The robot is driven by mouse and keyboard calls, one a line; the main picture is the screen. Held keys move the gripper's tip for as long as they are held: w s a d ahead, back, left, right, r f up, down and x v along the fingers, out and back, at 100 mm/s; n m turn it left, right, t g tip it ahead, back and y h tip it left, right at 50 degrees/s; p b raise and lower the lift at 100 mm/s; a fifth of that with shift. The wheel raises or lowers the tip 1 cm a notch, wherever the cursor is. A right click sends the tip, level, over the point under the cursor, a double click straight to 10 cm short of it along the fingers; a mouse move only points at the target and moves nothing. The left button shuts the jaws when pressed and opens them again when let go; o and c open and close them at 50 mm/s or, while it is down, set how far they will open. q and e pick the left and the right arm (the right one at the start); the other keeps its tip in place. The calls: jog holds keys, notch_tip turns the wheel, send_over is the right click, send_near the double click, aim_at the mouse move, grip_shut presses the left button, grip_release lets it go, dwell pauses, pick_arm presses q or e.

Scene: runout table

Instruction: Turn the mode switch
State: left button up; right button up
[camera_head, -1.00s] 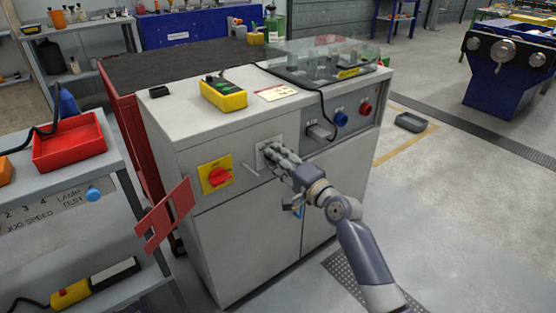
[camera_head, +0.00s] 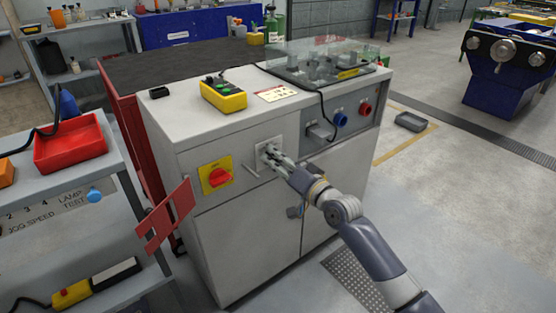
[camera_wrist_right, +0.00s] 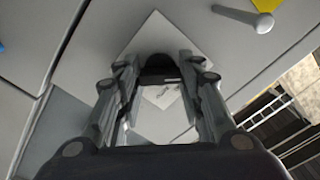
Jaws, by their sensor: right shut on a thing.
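The mode switch is a dark knob (camera_wrist_right: 160,66) on a pale square plate (camera_wrist_right: 150,35) on the machine's front panel. In the wrist view the plate looks turned like a diamond, with small unreadable lettering below the knob. My right gripper (camera_wrist_right: 159,75) is shut on the knob, one finger on each side. In the head view the right gripper (camera_head: 272,155) reaches the plate (camera_head: 261,146) from the lower right, and its fingers hide most of the knob. My left gripper is not in view.
A red rotary switch (camera_head: 218,177) on a yellow plate sits left on the panel. A thin grey lever (camera_head: 250,170) lies between it and the plate.

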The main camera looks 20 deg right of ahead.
dwell(0.4)
jog(key=o, duration=1.1)
jog(key=v, duration=1.2)
